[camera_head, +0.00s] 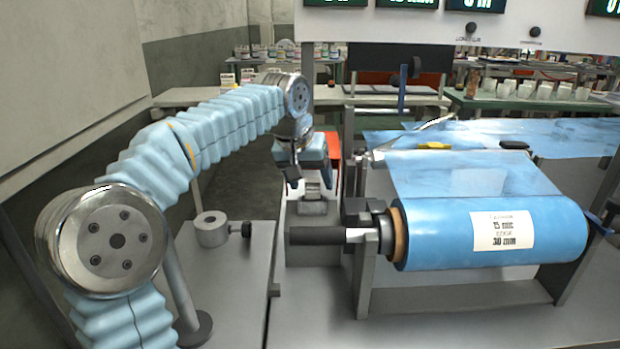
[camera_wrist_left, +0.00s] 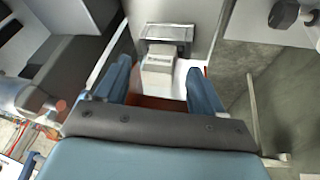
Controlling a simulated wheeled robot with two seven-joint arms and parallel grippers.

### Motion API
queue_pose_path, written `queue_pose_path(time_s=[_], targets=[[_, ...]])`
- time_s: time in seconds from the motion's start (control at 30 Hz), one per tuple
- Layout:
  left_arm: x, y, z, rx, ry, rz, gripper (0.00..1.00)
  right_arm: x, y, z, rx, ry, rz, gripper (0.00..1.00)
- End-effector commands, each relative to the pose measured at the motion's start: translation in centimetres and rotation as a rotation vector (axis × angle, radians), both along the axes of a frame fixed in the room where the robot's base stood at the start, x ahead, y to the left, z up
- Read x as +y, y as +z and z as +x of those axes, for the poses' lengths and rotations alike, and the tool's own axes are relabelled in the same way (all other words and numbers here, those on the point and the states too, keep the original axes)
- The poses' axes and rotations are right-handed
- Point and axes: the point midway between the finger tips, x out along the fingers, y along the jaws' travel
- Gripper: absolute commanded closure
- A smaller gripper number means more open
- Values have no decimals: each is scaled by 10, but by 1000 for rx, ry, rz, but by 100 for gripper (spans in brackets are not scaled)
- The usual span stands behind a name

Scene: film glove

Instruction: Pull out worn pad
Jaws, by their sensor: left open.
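The worn pad seems to be the pale grey block (camera_wrist_left: 160,75), seated in a metal holder (camera_wrist_left: 166,34) in the left wrist view. In the head view a pale block (camera_head: 312,179) shows just below my left gripper (camera_head: 305,168), partly covered by it. In the left wrist view my left gripper (camera_wrist_left: 158,88) has its two blue fingers apart, with the block between and just beyond their tips. I see no contact between fingers and block. Nothing is held. My right gripper does not show.
A blue film roll (camera_head: 430,232) with a white label sits on a metal stand right of the gripper. A red box (camera_head: 333,150) stands close behind the gripper. A grey bench (camera_head: 235,285) with a round metal fixture (camera_head: 212,229) lies to the left.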

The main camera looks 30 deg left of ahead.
Motion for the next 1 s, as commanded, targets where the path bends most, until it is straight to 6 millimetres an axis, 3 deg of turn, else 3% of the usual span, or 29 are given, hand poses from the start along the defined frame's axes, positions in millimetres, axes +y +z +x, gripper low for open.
queue_pose_path(time_s=[0.27,0.67,1.0], targets=[[0,-2,1,0,0,0,31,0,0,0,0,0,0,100],[0,-2,1,0,0,0,89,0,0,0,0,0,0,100],[0,2,1,-2,0,0,91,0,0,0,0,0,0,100]])
